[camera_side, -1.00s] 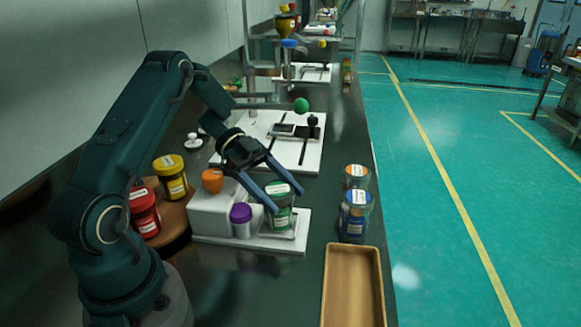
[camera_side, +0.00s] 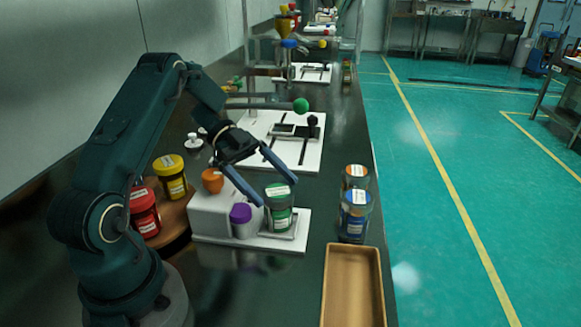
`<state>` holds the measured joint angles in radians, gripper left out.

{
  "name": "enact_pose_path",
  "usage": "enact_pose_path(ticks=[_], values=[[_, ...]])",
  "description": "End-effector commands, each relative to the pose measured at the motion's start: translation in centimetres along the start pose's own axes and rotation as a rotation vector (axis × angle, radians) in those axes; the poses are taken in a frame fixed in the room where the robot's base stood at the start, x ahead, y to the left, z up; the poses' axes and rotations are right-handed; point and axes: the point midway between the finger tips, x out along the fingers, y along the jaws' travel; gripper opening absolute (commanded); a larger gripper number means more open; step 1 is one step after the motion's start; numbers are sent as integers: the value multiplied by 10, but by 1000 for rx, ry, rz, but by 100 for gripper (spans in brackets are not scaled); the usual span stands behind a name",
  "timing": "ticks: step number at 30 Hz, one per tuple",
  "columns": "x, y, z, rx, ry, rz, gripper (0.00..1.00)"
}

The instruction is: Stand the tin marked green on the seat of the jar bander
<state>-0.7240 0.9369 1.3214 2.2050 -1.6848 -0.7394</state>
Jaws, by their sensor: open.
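The tin marked green (camera_side: 279,209) stands upright on the square seat (camera_side: 294,232) at the right end of the white jar bander (camera_side: 211,216). The bander has an orange knob (camera_side: 212,180) on top and a purple-capped post (camera_side: 241,219) in front. My gripper (camera_side: 277,192) is open and empty. Its two blue fingers are spread above and to the left of the green tin, and seem clear of it, though the left finger passes close to the tin's edge in the picture.
A red tin (camera_side: 144,212) and a yellow tin (camera_side: 170,177) stand on a round brown stand (camera_side: 177,222) at left. Orange (camera_side: 355,177) and blue (camera_side: 355,215) tins stand at right. A wooden tray (camera_side: 353,285) lies in front. A white plate with black slots (camera_side: 284,158) lies behind.

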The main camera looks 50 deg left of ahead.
Motion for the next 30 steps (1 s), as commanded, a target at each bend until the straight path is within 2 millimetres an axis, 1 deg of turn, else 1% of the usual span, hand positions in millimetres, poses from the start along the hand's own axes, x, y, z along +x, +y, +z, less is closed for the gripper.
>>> enact_pose_path(ticks=[1,4,9,12,14,17,20,21,23,24,27,30], values=[[-9,-1,1,2,-1,-5,100],[-25,-1,1,2,-2,-5,100],[-40,0,1,1,0,-1,100],[-45,-2,0,4,-2,-5,100],[-45,-6,-4,19,-5,-24,100],[-39,-27,-18,79,-19,-109,100],[-30,-67,-51,190,-43,-292,100],[-27,-87,-70,238,-54,-394,100],[-27,-114,-100,298,-69,-554,100],[-29,-128,-120,324,-77,-659,100],[-40,-152,-164,342,-100,-912,100],[-57,-157,-196,292,-128,-1141,100]])
